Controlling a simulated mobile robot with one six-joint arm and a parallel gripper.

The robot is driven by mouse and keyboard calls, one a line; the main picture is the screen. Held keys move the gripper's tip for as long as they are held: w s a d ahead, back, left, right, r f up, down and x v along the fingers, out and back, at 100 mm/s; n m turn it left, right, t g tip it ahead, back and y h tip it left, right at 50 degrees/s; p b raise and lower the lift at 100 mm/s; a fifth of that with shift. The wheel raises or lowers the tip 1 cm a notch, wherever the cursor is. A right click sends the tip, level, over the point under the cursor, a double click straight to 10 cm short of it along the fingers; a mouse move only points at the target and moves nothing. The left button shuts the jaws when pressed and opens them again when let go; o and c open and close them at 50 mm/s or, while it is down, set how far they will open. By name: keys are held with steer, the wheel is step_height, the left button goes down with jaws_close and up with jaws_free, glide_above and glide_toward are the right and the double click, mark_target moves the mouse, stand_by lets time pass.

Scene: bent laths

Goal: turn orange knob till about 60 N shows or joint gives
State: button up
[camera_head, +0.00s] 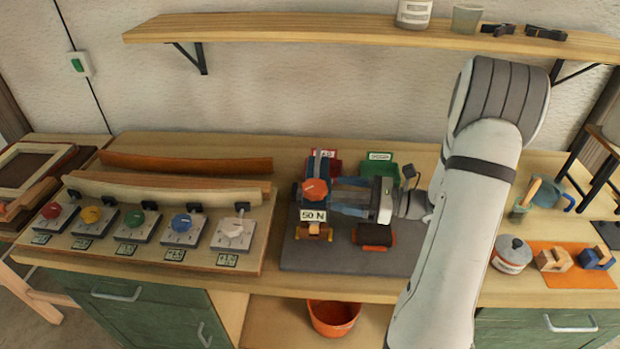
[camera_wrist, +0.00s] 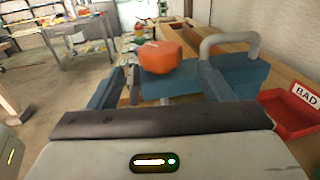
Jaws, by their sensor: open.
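The orange knob (camera_head: 315,190) sits on top of a small blue test fixture on a grey mat (camera_head: 300,255). A label below the knob reads "50 N" (camera_head: 313,215). My gripper (camera_head: 337,197) reaches in from the right, with its blue fingers open and apart. In the wrist view the orange knob (camera_wrist: 168,57) shows ahead, between the lines of the spread fingers (camera_wrist: 170,78). I cannot tell whether either finger touches it. The joint under test is not clearly visible.
A red "BAD" bin (camera_wrist: 290,114) and a green "GOOD" bin (camera_head: 380,165) stand behind the fixture. A dark block (camera_head: 375,235) lies in front of my gripper. A panel with several coloured dials (camera_head: 180,228) and bent laths is at left. A lidded pot (camera_head: 512,253) stands right.

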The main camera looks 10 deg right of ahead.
mark_target(315, 185)
steer(key=p+x, duration=0.1)
steer(key=x, duration=0.6)
steer(key=shift+w+a+p, duration=0.25)
steer(key=shift+p, duration=0.05)
steer(key=c, duration=1)
steer(key=shift+o, duration=0.2)
steer(key=shift+n+g, duration=0.5)
steer(key=shift+y, duration=0.3)
steer(key=o, duration=1)
steer(key=shift+c, duration=0.2)
steer(key=shift+d, duration=0.1)
